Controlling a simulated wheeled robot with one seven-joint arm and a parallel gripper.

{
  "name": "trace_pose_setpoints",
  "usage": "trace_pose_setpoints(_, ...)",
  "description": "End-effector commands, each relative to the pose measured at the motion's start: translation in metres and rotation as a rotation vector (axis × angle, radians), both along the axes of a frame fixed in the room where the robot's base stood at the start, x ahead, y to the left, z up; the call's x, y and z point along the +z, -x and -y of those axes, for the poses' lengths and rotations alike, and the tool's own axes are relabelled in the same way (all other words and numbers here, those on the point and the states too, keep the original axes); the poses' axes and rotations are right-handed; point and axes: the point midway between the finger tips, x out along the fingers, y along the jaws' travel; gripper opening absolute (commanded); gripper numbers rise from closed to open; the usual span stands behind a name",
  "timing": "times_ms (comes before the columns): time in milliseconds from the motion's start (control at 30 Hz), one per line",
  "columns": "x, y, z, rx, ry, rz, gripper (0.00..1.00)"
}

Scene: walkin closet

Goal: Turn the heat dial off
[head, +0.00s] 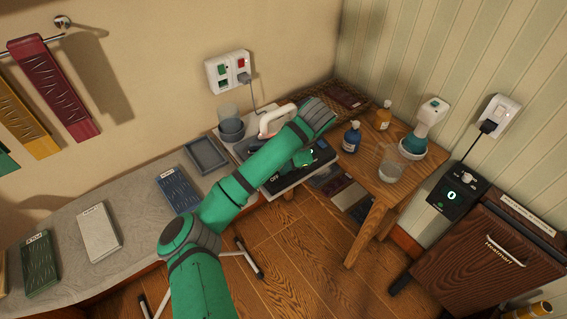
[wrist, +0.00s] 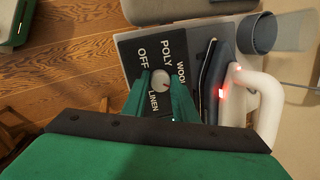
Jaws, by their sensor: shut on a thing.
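The heat dial (wrist: 160,79) is a small pale round knob with a thin reddish mark. It sits on a dark panel (wrist: 138,45) marked OFF, POLY, WOOL and LINEN. My gripper (wrist: 160,88) has its green fingers on either side of the dial and is shut on it. The mark seems to slant toward the lower right, on the LINEN side, but it is small. In the head view my gripper (head: 303,158) is over the panel (head: 290,178), with OFF readable at its near edge; my arm and gripper hide the dial there.
A white-handled iron (head: 276,121) stands beside the panel; its red light (wrist: 221,93) glows in the wrist view. Bottles (head: 351,138) and a glass (head: 390,170) stand on the wooden table (head: 365,165).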

Motion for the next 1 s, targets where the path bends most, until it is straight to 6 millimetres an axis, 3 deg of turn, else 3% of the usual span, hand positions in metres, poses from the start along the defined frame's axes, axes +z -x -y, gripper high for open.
trace_pose_setpoints(1000, 0.0014, -0.0029, 0.0015, 0.923, 0.217, 0.158, 0.03)
